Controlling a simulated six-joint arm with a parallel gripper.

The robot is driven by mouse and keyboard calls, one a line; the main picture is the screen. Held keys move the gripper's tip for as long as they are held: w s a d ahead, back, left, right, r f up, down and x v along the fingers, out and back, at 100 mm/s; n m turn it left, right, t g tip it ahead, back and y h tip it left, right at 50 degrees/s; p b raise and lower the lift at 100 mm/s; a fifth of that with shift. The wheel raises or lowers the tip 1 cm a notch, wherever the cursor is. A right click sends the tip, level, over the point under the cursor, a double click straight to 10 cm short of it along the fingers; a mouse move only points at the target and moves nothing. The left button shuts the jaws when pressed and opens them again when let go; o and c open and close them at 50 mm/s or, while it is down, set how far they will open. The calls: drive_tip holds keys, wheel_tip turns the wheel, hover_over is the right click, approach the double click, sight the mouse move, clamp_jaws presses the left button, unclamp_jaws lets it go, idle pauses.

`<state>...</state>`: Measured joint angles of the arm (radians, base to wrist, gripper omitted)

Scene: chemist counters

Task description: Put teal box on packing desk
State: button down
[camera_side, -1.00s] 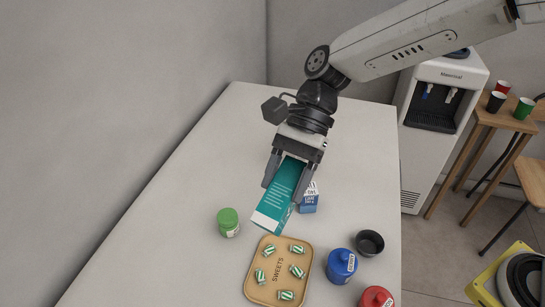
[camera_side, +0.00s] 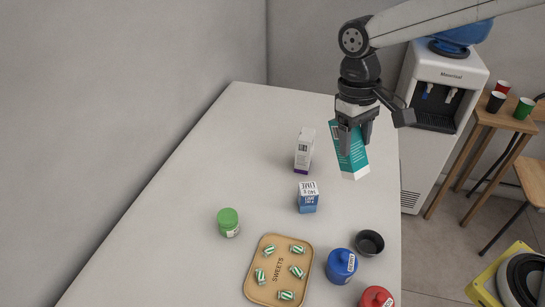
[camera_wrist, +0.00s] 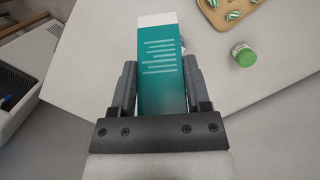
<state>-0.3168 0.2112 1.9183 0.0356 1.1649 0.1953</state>
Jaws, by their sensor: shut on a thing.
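The teal box (camera_side: 350,153) is a tall teal carton with a white end, held tilted above the right part of the counter in the side view. My gripper (camera_side: 355,130) is shut on it, with one finger on either side. In the wrist view the teal box (camera_wrist: 162,65) fills the middle between my fingers (camera_wrist: 160,90), its white end pointing away. I cannot tell a packing desk apart from the pale counter (camera_side: 200,170) by any label.
A white-purple carton (camera_side: 304,150) and a blue-white carton (camera_side: 308,197) stand nearby. A green-lidded jar (camera_side: 228,221), sweets tray (camera_side: 250,280), dark bowl (camera_side: 369,243), blue jar (camera_side: 341,266) and red jar (camera_side: 376,298) stand nearer the front. A water dispenser (camera_side: 450,70) is beyond the right edge.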

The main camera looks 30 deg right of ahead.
drive_tip(key=d+n+t+y, duration=0.1)
drive_tip(key=d+n+t, duration=0.2)
drive_tip(key=d+n, duration=0.45)
drive_tip(key=t+y, duration=0.2)
hover_over(371, 208)
wheel_tip(371, 208, down, 11)
drive_tip(key=shift+f, duration=0.2)
idle(0.4)
drive_tip(key=shift+a+f, duration=0.1)
drive_tip(key=shift+f, duration=1.9)
drive_tip(key=shift+f, duration=2)
drive_tip(key=shift+f, duration=0.1)
